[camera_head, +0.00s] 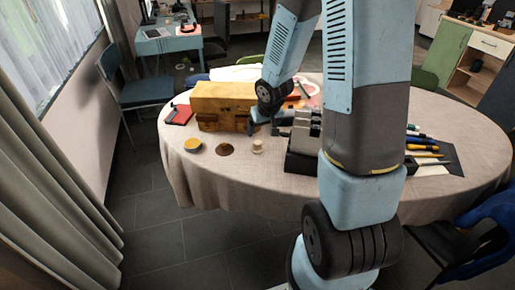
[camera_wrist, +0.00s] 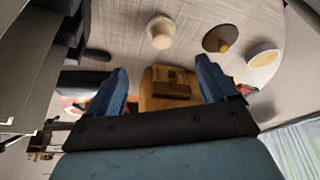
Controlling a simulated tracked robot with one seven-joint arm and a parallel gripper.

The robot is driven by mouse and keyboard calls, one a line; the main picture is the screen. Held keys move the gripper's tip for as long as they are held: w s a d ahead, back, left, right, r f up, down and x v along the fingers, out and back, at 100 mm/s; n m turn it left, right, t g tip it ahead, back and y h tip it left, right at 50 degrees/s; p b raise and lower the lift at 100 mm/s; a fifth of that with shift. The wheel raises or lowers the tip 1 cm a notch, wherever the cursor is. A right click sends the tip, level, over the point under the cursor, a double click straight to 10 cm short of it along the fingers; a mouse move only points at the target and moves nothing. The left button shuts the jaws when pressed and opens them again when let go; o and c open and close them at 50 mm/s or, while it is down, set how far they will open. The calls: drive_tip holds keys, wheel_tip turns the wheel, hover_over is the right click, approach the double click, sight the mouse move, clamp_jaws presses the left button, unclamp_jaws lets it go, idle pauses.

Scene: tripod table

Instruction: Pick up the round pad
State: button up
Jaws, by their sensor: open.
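A flat brown disc (camera_head: 225,149), likely the round pad, lies near the front edge of the round table (camera_head: 222,178). In the wrist view the brown disc (camera_wrist: 214,36) shows a small orange-brown knob on its side nearer my gripper. My gripper (camera_head: 262,122) is open and empty, above the table beside the wooden box, to the right of and beyond the disc. In the wrist view my gripper's two blue fingers (camera_wrist: 160,68) are spread apart, with the disc beyond the right fingertip.
A cream peg-like piece (camera_head: 258,146) stands right of the disc; a yellow-filled bowl (camera_head: 192,146) stands left. A wooden box (camera_head: 222,104) stands behind, with a red object (camera_head: 179,114) at its left. Dark blocks (camera_head: 302,150) stand right. Bare cloth surrounds the disc.

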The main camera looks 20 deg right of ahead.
sight(258, 142)
drive_tip(key=shift+x, duration=3.35)
drive_tip(key=shift+s+x, duration=0.15)
drive_tip(key=shift+x, duration=1.2)
drive_tip(key=shift+s+x, duration=0.1)
drive_tip(key=shift+x, duration=1.25)
drive_tip(key=shift+a, duration=0.2)
drive_tip(key=shift+c, duration=0.4)
drive_tip(key=c, duration=1.1)
